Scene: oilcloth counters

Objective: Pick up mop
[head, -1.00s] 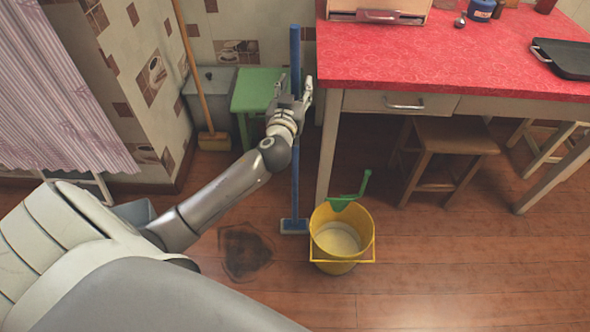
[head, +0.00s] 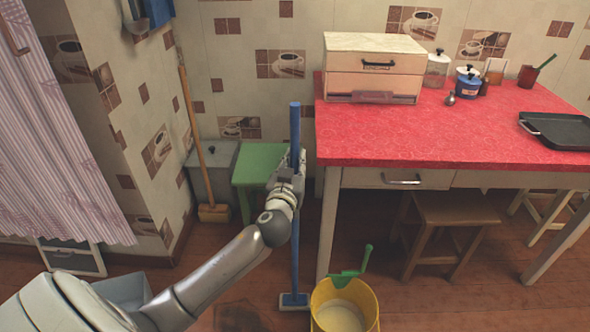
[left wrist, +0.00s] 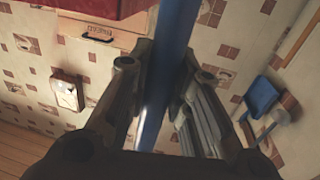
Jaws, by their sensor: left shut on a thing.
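The mop is a long blue pole (head: 295,240) with a flat blue and white head (head: 294,301) at its lower end. It stands upright in front of the counter's left leg, its head at floor level. My left gripper (head: 290,172) is closed around the upper part of the pole. The left wrist view shows the blue pole (left wrist: 168,65) between the two fingers (left wrist: 160,100). My right gripper is not in view.
A yellow bucket (head: 345,305) with a green handled piece stands right of the mop head. A green stool (head: 250,172), a grey bin (head: 213,165) and a wooden-handled broom (head: 196,130) stand behind left. A red-topped counter (head: 430,130) is at right.

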